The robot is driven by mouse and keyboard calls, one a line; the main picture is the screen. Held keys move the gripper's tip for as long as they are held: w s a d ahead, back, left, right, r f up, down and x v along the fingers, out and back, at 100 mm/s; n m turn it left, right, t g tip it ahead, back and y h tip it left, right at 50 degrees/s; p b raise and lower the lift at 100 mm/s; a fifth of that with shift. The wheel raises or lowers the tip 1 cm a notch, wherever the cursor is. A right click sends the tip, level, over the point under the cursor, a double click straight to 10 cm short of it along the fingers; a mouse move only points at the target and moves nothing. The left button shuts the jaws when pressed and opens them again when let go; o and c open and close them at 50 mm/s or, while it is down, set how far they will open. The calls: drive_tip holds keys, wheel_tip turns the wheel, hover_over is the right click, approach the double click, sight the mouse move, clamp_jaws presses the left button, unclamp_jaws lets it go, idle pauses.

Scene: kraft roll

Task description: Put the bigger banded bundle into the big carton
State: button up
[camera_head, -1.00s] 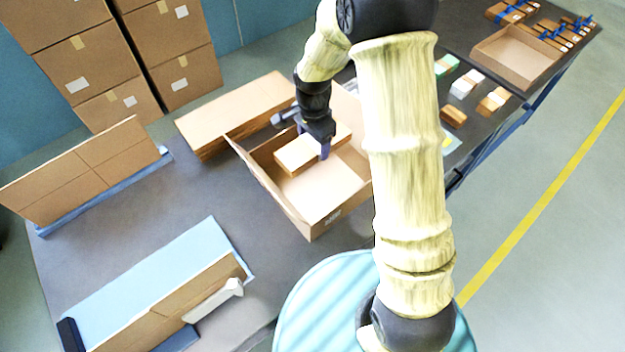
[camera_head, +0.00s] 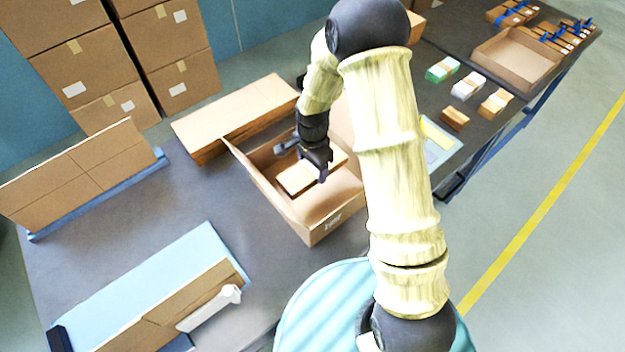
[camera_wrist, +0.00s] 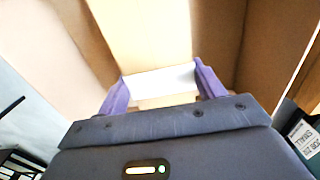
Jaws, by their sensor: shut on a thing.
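The bigger bundle (camera_head: 297,178) is a flat tan stack, inside the open big carton (camera_head: 330,221). My gripper (camera_head: 318,172) reaches down into the carton and is shut on the bundle. In the wrist view the two purple fingers (camera_wrist: 160,85) stand either side of the bundle (camera_wrist: 145,35), with a white strip across it between them. Whether the bundle touches the carton floor I cannot tell. My arm hides the carton's right side in the head view.
Flat cardboard (camera_head: 235,112) lies stacked behind the carton. Small bundles (camera_head: 468,84) and a shallow tray (camera_head: 515,58) are on the dark table at the right. An upright cardboard panel (camera_head: 85,175) stands at the left.

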sight(313, 167)
drive_tip(key=shift+f, duration=1.2)
drive_tip(key=shift+f, duration=0.1)
drive_tip(key=shift+f+p, duration=0.35)
drive_tip(key=shift+f, duration=1.6)
drive_tip(key=shift+f, duration=0.1)
drive_tip(key=o, duration=1.1)
wheel_tip(313, 167, up, 12)
drive_tip(key=shift+r+b, duration=0.1)
drive_tip(key=shift+b, duration=0.4)
